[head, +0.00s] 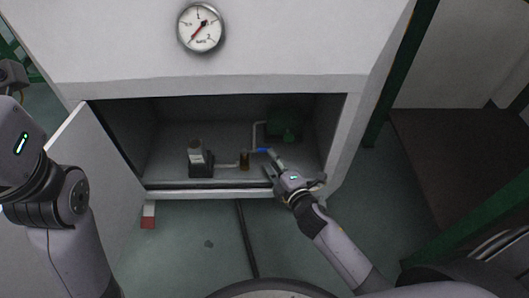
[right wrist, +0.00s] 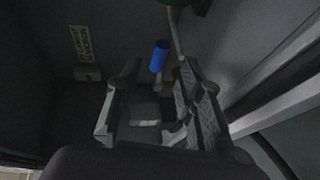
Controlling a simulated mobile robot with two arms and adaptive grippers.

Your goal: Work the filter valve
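The filter valve's blue handle (head: 263,150) shows on the pipework inside the open cabinet. It also shows in the right wrist view as a blue cylinder (right wrist: 160,55), just beyond the fingertips. My right gripper (head: 271,168) reaches into the cabinet opening, just in front of and below the handle. In the right wrist view its two fingers (right wrist: 150,95) are spread with a gap between them, and they look apart from the handle. My left gripper (head: 12,77) is at the far left edge, partly cut off, away from the cabinet; its fingers are not clear.
The cabinet's bottom edge (head: 230,193) and right side wall bound the opening. Its door (head: 85,185) stands open at left. A dark box with a pale top (head: 200,160), a brass fitting (head: 244,160) and a green part (head: 286,130) sit inside. A gauge (head: 201,28) is above.

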